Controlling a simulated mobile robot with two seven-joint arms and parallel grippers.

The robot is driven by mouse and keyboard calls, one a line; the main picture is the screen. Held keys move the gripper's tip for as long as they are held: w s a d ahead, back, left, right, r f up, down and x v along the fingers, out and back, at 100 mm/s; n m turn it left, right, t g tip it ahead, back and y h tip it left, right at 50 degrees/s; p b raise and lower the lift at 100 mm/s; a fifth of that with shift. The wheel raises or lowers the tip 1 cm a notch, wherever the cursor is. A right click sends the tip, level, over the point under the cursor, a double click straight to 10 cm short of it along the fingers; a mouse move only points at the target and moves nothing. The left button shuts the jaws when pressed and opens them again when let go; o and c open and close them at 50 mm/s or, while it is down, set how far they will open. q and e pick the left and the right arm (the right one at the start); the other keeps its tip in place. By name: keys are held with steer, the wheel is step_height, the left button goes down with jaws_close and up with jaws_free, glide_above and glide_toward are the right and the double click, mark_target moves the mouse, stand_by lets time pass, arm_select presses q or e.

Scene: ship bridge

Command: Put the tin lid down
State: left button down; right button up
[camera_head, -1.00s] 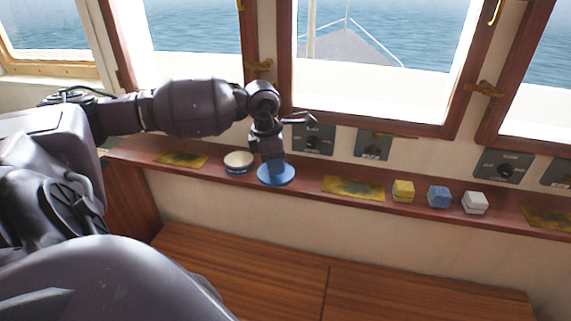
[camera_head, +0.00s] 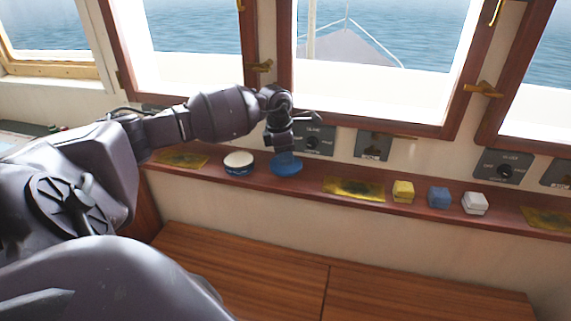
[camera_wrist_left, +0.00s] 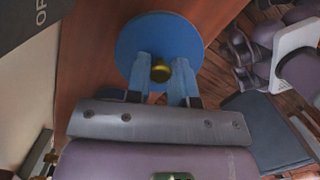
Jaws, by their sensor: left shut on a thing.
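The tin lid (camera_head: 286,168) is a blue disc over the red-brown shelf, right of the tin. In the left wrist view the lid (camera_wrist_left: 150,32) shows its flat blue face and a brass knob (camera_wrist_left: 161,70). My left gripper (camera_head: 284,154) is shut on the knob, with a blue finger on each side in the left wrist view. Whether the lid touches the shelf or hangs just above it, I cannot tell. The round tin (camera_head: 239,168), dark blue with a pale top, stands on the shelf. My right gripper is out of view.
The narrow shelf (camera_head: 310,183) runs below the windows. A brass plate (camera_head: 354,189) lies right of the lid, then yellow (camera_head: 403,191), blue (camera_head: 438,197) and white (camera_head: 475,203) small boxes. Another brass plate (camera_head: 182,159) lies left of the tin. Switch panels are on the wall behind.

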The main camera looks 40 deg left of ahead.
arm_select(q)
step_height(320, 180, down, 2)
steer(key=shift+f, duration=0.25)
steer(key=shift+w+a+f, duration=0.1)
steer(key=shift+w+f, duration=0.05)
steer(key=shift+f, duration=0.4)
steer(key=c, duration=1)
jaws_free()
steer(key=shift+r, duration=0.1)
